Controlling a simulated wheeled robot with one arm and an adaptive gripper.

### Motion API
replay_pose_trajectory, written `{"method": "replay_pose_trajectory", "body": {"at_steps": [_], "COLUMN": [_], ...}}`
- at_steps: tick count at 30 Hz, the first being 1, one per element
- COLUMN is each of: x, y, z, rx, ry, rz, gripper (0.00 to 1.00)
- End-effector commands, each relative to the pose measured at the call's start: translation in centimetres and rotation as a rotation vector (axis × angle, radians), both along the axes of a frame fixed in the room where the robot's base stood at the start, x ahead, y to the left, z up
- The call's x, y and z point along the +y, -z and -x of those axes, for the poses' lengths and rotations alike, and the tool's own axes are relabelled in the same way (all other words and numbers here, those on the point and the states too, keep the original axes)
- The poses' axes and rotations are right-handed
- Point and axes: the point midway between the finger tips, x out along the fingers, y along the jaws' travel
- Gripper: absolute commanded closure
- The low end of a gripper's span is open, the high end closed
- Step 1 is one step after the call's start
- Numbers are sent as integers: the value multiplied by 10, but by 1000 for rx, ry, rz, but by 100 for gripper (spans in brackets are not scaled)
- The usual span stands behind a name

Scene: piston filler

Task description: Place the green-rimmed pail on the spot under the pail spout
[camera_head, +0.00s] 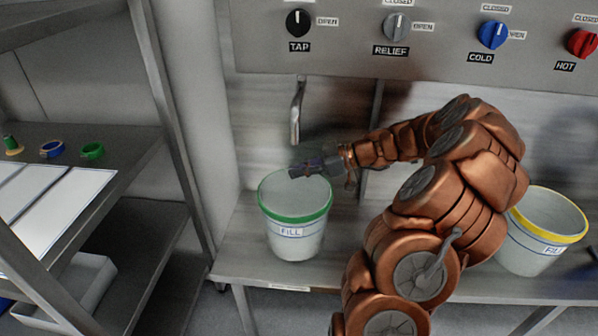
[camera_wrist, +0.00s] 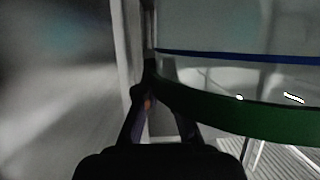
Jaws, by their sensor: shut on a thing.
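The green-rimmed pail (camera_head: 297,235), white with a FILL label, is upright at the left end of the steel bench. I cannot tell whether its base touches the bench. The pail spout (camera_head: 297,108), a thin metal pipe below the TAP knob, hangs down above and behind the pail's opening. My gripper (camera_head: 298,171) is at the pail's far rim and is shut on it. In the wrist view my fingers (camera_wrist: 153,80) meet at the end of the green rim (camera_wrist: 225,106). The spot under the spout is hidden.
A yellow-rimmed pail (camera_head: 541,236) stands on the bench at right, partly behind my arm. The control panel (camera_head: 350,62) with TAP, RELIEF, COLD and HOT knobs is above. A shelf unit (camera_head: 130,150) stands at left, holding small coloured rings and white sheets.

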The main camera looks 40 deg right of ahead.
Motion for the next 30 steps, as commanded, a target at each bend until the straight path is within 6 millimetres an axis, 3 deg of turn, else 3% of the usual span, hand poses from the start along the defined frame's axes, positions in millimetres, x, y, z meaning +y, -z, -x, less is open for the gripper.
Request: {"method": "replay_pose_trajectory", "body": {"at_steps": [14,22,30], "x": [0,0,0], "y": [7,6,6], "z": [0,0,0], "rx": [-1,0,0], "ry": [0,-1,-1], "rz": [0,0,0], "gripper": [100,70,69]}}
